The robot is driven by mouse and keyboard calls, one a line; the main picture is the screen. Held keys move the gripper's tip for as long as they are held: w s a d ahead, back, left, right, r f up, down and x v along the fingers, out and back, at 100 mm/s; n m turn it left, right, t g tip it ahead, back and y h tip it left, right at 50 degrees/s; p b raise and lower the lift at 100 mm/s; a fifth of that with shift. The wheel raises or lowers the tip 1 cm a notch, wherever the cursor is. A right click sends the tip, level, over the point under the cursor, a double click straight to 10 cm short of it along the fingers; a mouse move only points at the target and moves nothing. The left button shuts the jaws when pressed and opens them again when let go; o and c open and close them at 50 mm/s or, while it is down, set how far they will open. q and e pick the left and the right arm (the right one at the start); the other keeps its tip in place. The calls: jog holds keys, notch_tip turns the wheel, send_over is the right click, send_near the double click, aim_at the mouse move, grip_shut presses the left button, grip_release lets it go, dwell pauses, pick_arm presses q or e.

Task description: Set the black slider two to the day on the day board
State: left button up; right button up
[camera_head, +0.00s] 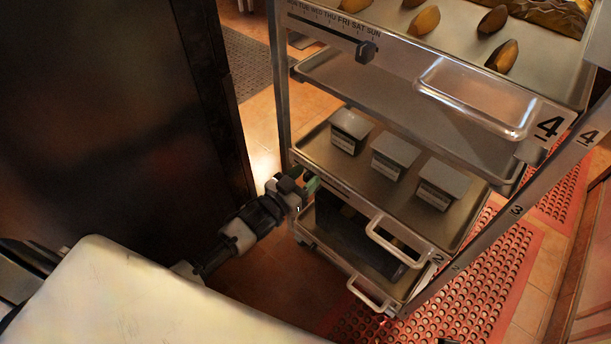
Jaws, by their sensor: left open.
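My left gripper (307,187) is open at the left front corner of the tray marked 2 (437,259), low on the rack. A small green part shows at its fingers; I cannot tell what it is. The gripper covers part of this tray's front edge, and no slider can be made out there. No separate day board can be made out. My right gripper is out of view.
The metal rack's left post (280,75) stands close to my left gripper. Lidded containers (392,154) sit on the tray marked 2. Tray handles (398,240) jut forward. A dark panel (110,100) fills the left. A red perforated mat (485,285) lies on the tiled floor.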

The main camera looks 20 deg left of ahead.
pick_arm(q)
jog(key=p+v, duration=0.1)
jog(key=v, duration=0.9)
jog(key=shift+s+p, duration=0.2)
jog(key=shift+p, duration=0.1)
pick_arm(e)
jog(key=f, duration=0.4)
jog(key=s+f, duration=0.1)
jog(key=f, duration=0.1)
pick_arm(q)
jog(key=shift+a, duration=0.1)
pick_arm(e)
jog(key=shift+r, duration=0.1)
